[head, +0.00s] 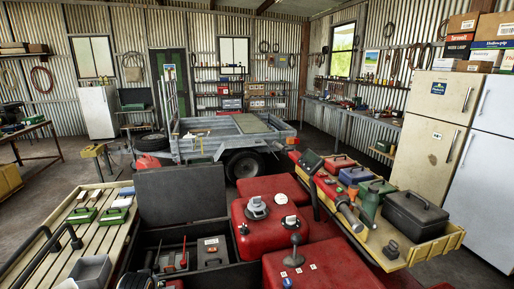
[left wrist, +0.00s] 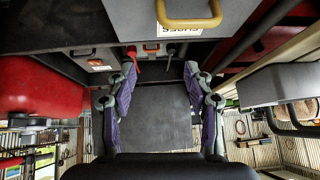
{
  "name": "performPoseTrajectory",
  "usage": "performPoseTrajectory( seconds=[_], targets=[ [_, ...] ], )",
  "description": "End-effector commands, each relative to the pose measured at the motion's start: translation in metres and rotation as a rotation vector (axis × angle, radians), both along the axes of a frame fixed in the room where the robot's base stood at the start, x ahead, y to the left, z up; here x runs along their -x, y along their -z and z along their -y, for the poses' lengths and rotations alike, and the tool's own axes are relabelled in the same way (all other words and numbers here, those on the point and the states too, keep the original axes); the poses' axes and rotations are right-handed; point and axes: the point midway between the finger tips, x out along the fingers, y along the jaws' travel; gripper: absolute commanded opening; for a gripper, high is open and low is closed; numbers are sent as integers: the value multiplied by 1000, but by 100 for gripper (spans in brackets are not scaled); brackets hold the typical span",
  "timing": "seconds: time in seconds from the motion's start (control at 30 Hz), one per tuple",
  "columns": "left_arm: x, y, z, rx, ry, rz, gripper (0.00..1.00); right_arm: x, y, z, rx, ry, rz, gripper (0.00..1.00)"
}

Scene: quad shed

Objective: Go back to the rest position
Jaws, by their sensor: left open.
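My left gripper (left wrist: 160,70) shows in the left wrist view with its two purple-padded fingers spread apart. Nothing is held between them. Beyond the fingers is a flat dark panel, which looks like the raised lid of the black storage box (left wrist: 65,45). In the head view that lid (head: 180,195) stands open over the box, with tools inside. A dark shape at the bottom left of the head view may be part of my left gripper, but it is too cut off to tell. My right gripper is in neither view.
A wooden tray (head: 450,240) of tools and boxes is further right, before the fridges (head: 433,120). A grey trailer (head: 215,145) stands behind.

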Motion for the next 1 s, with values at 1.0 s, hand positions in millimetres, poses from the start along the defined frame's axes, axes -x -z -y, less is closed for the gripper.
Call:
performPoseTrajectory(
  seconds=[1.0],
  targets=[
    [281, 5, 109, 11, 327, -355, 52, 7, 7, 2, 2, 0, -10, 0]
  ],
)
